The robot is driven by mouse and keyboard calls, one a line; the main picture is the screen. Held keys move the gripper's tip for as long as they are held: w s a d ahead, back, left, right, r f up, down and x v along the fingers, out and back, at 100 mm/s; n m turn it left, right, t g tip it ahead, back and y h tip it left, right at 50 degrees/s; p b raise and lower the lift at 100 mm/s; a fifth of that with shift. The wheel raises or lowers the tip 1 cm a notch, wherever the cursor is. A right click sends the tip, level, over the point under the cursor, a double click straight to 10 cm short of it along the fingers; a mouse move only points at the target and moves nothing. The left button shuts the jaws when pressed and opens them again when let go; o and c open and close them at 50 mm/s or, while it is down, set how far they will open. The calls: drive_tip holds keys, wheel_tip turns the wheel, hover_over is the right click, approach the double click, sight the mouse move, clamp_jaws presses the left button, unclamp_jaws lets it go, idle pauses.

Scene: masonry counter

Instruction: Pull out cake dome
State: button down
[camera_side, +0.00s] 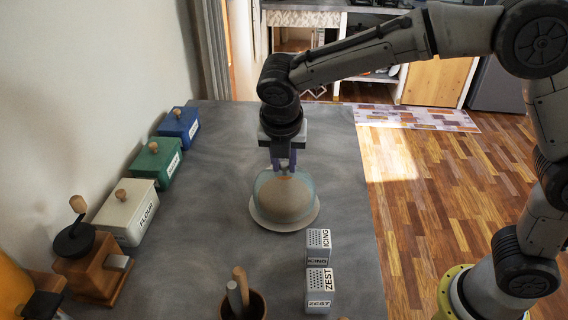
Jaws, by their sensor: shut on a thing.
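The cake dome (268,182) is a clear bluish glass cover with a small knob on top. It is over a round tan cake (286,201) on a pale round plate (262,224) in the middle of the counter. My gripper (284,166) points straight down above the dome and is shut on its knob. The fingers hide most of the knob. I cannot tell whether the dome's rim is touching the plate or slightly raised.
Grey counter (345,180). Blue (178,126), green (155,162) and cream FLOUR (128,212) boxes line the left wall, with a wooden grinder (92,268). A brown pot (242,304) holds utensils. The counter behind is clear.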

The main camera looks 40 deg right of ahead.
drive_tip(key=shift+r, duration=0.15)
drive_tip(key=shift+r, duration=1.4)
